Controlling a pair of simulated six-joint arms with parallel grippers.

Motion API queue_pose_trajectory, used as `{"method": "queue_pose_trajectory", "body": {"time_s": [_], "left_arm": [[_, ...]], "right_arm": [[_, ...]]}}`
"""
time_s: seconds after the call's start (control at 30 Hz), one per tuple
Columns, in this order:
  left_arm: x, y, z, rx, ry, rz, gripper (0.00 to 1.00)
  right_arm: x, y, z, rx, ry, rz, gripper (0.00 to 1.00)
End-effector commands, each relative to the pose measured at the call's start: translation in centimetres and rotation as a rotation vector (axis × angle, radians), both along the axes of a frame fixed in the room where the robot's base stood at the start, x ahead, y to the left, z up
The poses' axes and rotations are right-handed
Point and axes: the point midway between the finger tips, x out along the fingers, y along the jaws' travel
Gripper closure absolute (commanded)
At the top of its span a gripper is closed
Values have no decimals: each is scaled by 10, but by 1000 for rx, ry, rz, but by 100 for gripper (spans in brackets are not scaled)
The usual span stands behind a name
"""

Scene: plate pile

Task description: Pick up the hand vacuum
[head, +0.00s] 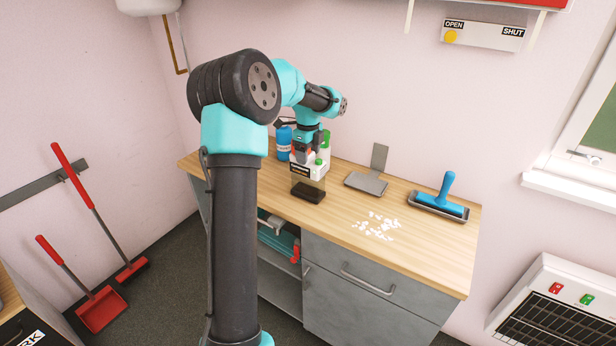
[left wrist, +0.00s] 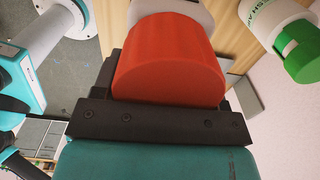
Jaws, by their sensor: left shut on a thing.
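The hand vacuum (head: 311,169) stands upright at the counter's left part, with a pale body and a dark lower end (head: 307,192). Whether that end touches the counter I cannot tell. My left gripper (head: 303,149) comes down on it from above and is shut on its red handle. In the left wrist view the red handle (left wrist: 167,60) sits between the black jaws (left wrist: 165,118), which hide part of it. My right gripper does not show.
Behind the vacuum stand a blue bottle (head: 284,143) and a green-capped bottle (head: 325,137). The counter's front is mostly clear.

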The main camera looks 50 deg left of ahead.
Motion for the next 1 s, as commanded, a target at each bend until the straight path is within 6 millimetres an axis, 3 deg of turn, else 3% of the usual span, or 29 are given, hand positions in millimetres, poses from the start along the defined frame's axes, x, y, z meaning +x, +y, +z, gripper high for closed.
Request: {"method": "queue_pose_trajectory", "body": {"time_s": [0.27, 0.7, 1.0], "left_arm": [[0, 0, 5, 2, -3, 0, 100], [0, 0, 38, 2, -4, 0, 100], [-15, -19, 39, 1, -3, 0, 100]], "right_arm": [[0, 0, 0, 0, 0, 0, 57], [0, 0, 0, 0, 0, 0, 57], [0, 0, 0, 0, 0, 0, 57]]}}
